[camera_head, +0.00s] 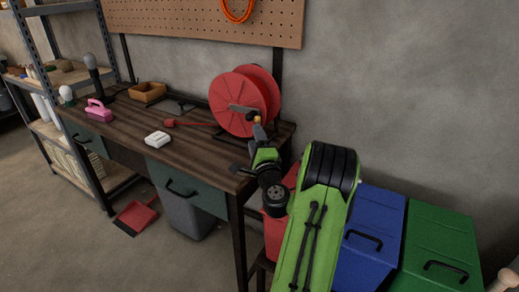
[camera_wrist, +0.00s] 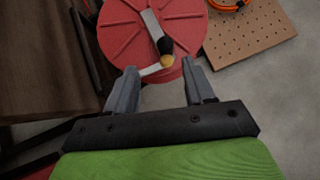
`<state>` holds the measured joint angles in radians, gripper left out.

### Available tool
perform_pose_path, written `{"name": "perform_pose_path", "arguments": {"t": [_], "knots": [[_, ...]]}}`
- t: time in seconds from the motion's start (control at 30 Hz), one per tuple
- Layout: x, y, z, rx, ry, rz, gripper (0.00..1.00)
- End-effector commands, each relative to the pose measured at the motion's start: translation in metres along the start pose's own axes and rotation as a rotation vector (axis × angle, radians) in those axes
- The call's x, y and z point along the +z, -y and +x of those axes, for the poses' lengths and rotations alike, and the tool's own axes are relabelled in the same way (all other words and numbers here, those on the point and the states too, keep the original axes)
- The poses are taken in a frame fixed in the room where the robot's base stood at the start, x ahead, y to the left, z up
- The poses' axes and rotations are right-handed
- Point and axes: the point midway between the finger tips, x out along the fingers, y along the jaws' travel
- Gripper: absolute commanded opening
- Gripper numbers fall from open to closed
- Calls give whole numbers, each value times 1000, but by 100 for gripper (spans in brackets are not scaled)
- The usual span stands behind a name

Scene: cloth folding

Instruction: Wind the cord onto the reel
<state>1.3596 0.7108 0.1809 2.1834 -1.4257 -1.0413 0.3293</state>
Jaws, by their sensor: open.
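A red reel (camera_head: 239,103) stands upright at the right end of the dark wooden workbench (camera_head: 130,120). It also shows at the top of the wrist view (camera_wrist: 118,42). A metal crank arm (camera_wrist: 151,24) crosses its face, with a dark grip and a yellowish round end (camera_wrist: 167,61). A red cord (camera_head: 196,124) runs left from the reel along the bench to a red end piece (camera_head: 170,123). My gripper (camera_wrist: 158,80) is open and empty in the wrist view. Its fingers point at the reel, with the yellowish end between and beyond the fingertips. In the head view my arm hides part of the bench end.
A white box (camera_head: 158,139), a pink object (camera_head: 98,110) and a brown tray (camera_head: 148,92) sit on the bench. A pegboard (camera_head: 205,17) with an orange coil (camera_head: 237,12) hangs behind. Blue (camera_head: 371,237) and green (camera_head: 437,249) bins stand right of my arm.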

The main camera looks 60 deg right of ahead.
Motion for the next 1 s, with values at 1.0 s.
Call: {"name": "perform_pose_path", "arguments": {"t": [1.0], "knots": [[-2,-3,-36,13,-12,14,53]]}}
